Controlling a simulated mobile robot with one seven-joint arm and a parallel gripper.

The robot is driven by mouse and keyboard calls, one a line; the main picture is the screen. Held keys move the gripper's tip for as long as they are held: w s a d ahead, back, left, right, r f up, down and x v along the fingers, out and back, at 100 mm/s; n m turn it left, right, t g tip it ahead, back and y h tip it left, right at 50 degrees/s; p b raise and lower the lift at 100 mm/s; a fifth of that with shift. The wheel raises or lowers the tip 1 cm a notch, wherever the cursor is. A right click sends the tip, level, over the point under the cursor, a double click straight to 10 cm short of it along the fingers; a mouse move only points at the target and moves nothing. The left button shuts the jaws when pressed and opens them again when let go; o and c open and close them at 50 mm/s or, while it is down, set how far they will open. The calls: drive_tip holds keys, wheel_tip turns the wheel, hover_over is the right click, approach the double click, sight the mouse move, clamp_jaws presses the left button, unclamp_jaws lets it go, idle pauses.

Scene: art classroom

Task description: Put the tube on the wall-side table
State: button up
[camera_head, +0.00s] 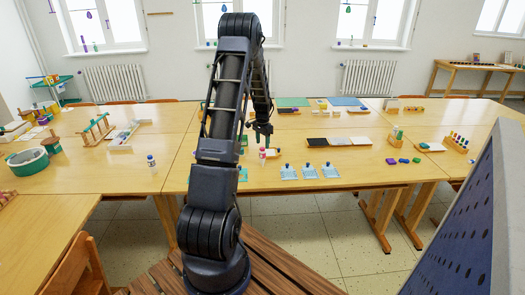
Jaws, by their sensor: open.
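My gripper (263,138) hangs over the middle of the large wooden table (210,178), its fingers pointing down and apart. A small pink and white upright item (262,157), which may be the tube, stands on that table just below the fingertips. It looks clear of the fingers, but the gap is too small to judge. A small white and blue bottle (151,161) stands further left. The wall-side table (473,67) is a wooden table against the back wall at the far right, with several small items on top.
Light blue cards with dark blue pieces (309,171) lie near the front edge. Trays and blocks cover the rear of the tables. A blue perforated panel (465,235) stands close at right. Tiled floor (310,235) is open in front of the tables.

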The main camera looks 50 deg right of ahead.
drive_tip(key=shift+r, duration=2.25)
drive_tip(key=shift+w+a+r, duration=0.1)
drive_tip(key=shift+a+r, duration=0.05)
drive_tip(key=w+a+r+n, duration=0.2)
drive_tip(key=w+a+r, duration=0.2)
drive_tip(key=a+r, duration=0.35)
drive_tip(key=w+a+r+n, duration=0.2)
drive_tip(key=w+a+r, duration=0.2)
drive_tip(key=a+r, duration=0.3)
drive_tip(key=a+r+n+t+h, duration=0.15)
drive_tip(key=a+r, duration=0.25)
drive_tip(key=a, duration=0.5)
drive_tip(key=a+r+n+t+y, duration=0.1)
drive_tip(key=a+r+n, duration=0.25)
drive_tip(key=a, duration=0.65)
drive_tip(key=s+a+r+n, duration=0.2)
drive_tip(key=s+a+r, duration=0.15)
drive_tip(key=a, duration=0.45)
drive_tip(key=s+a+r+n, duration=0.3)
drive_tip(key=s+a, duration=0.1)
drive_tip(key=a, duration=0.5)
drive_tip(key=s+a+n+t, duration=0.2)
drive_tip(key=s+a+n, duration=0.3)
drive_tip(key=s+a, duration=0.5)
drive_tip(key=shift+s+a+f, duration=0.35)
drive_tip(key=shift+s+f, duration=0.05)
drive_tip(key=shift+s, duration=1)
